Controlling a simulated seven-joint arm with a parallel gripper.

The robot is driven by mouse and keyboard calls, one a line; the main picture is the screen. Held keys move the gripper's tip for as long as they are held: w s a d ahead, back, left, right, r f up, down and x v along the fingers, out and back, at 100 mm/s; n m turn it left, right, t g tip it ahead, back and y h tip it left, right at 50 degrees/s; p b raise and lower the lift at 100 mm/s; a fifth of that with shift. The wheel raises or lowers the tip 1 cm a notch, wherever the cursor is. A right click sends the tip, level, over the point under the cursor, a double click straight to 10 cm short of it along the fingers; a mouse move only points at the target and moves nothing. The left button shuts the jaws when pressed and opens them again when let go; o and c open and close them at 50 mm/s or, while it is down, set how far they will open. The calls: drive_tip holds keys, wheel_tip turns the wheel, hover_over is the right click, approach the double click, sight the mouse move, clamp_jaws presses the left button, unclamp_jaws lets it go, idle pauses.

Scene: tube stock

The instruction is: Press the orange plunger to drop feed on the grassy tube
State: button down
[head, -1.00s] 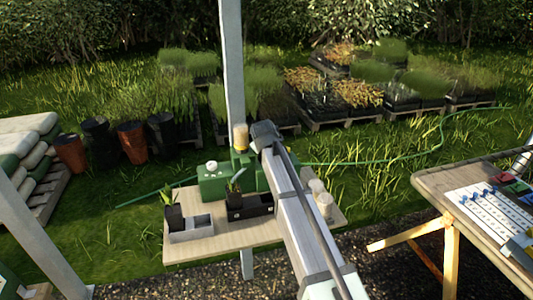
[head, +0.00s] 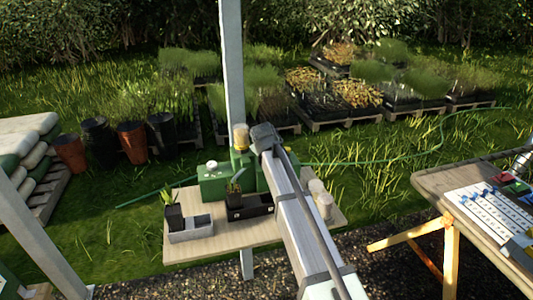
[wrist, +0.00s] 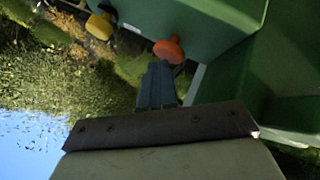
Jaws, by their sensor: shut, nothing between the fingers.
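The orange plunger (wrist: 168,50) shows in the wrist view as a rounded knob against a green housing (wrist: 205,25). My gripper (wrist: 158,68) is shut and empty, its blue-grey fingertips at the knob's lower edge in the picture; I cannot tell whether they touch it. In the head view the plunger and my gripper are hidden or too small to make out. The green feeder (head: 245,163) there is partly behind my arm. A dark tube with a green plant (head: 171,216) stands at the left of the bench, and another dark tube (head: 235,201) stands in a black tray.
A grey tray (head: 192,233) and the black tray (head: 262,206) sit on the wooden bench (head: 225,241). A green box with a white knob (head: 212,184) stands behind them. Pale cylinders (head: 324,204) are right of my arm. A post (head: 232,60) rises behind the bench.

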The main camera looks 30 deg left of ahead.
drive_tip(key=shift+f, duration=0.2)
idle(0.3)
drive_tip(key=shift+r, duration=1.25)
drive_tip(key=shift+r, duration=0.1)
wheel_tip(320, 180, up, 5)
drive_tip(key=shift+f, duration=0.1)
drive_tip(key=shift+d, duration=0.1)
idle(0.9)
